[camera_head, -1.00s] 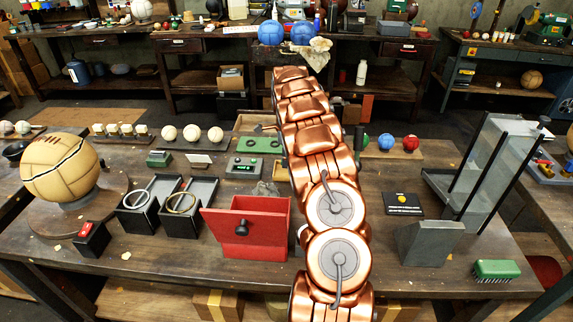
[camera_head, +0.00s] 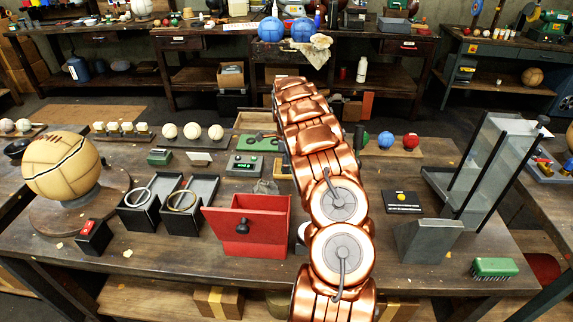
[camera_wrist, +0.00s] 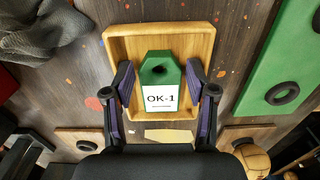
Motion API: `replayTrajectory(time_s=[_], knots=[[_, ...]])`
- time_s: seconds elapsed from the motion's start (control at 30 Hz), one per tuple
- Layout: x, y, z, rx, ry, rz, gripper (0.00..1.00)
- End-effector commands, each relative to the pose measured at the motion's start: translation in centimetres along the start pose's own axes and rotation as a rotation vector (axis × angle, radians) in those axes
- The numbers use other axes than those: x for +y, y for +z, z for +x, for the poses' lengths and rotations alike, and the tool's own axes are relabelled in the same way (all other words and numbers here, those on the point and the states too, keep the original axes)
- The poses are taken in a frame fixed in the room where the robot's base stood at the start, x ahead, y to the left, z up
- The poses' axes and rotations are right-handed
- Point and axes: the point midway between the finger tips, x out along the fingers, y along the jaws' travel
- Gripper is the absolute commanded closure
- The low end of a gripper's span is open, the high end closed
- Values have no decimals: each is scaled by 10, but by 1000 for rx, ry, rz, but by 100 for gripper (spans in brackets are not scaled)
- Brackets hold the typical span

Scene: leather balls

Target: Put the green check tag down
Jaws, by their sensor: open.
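The green check tag (camera_wrist: 160,75) has a hole at its top and a white label reading OK-1. It lies in a shallow wooden tray (camera_wrist: 115,42) in the wrist view. My gripper (camera_wrist: 160,82) is open, with one finger on each side of the tag and a narrow gap showing beside it. In the head view my arm hides the tag and my gripper; a part of a wooden tray (camera_head: 250,119) shows left of the arm.
A green panel with black rings (camera_wrist: 283,65) lies right of the tray in the wrist view, and a dark grey leathery thing (camera_wrist: 42,30) is at upper left. In the head view, an open red drawer box (camera_head: 262,225) stands left of my arm.

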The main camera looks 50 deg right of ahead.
Motion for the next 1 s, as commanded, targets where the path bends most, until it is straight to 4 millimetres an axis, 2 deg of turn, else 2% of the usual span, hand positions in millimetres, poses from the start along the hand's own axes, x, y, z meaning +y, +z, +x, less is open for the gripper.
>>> replayTrajectory(time_s=[0.27, 0.7, 1.0], knots=[[-1, 1, -12, -1, -5, -1, 43], [-1, 2, -93, -1, -5, -2, 43], [-1, 0, -120, 0, -4, -1, 43]])
